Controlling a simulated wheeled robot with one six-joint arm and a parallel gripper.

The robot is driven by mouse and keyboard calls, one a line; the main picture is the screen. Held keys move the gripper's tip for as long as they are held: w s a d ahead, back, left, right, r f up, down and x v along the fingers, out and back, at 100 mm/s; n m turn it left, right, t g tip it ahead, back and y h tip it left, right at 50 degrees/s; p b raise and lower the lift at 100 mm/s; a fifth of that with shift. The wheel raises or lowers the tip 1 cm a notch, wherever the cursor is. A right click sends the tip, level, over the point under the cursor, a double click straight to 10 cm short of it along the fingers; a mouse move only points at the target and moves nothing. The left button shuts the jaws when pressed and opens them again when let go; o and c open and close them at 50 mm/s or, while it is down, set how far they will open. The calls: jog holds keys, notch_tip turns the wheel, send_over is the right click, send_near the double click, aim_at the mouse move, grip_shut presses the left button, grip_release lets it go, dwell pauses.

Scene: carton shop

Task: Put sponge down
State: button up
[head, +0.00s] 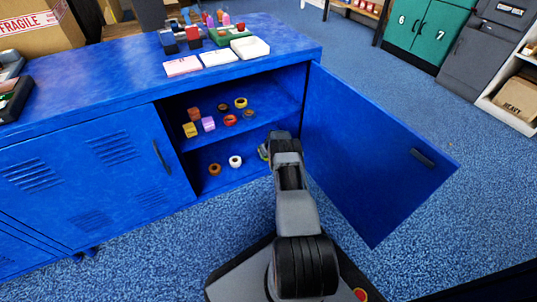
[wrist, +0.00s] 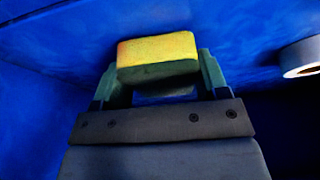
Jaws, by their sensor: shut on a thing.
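The sponge (wrist: 158,50) is yellow on one face and dark green on the other. It shows large in the wrist view, held between the two fingers of my gripper (wrist: 158,75). My gripper is shut on it, inside the open blue cabinet. In the head view my arm hides most of the gripper, and only a small greenish bit shows at the arm's end. I cannot tell whether the sponge touches the cabinet surface.
The blue cabinet (head: 312,90) has its right door (head: 375,150) open beside my arm. Its upper shelf holds several tape rolls and small blocks. A brown roll (head: 214,169) and a white roll (head: 235,161) stand on the lower level, left of my arm.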

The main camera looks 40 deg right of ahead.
jog(key=shift+f, duration=0.15)
jog(key=o, duration=1)
jog(key=shift+c, duration=0.2)
jog(key=p+v, duration=0.6)
jog(key=v, duration=0.6)
jog(key=shift+p, duration=0.35)
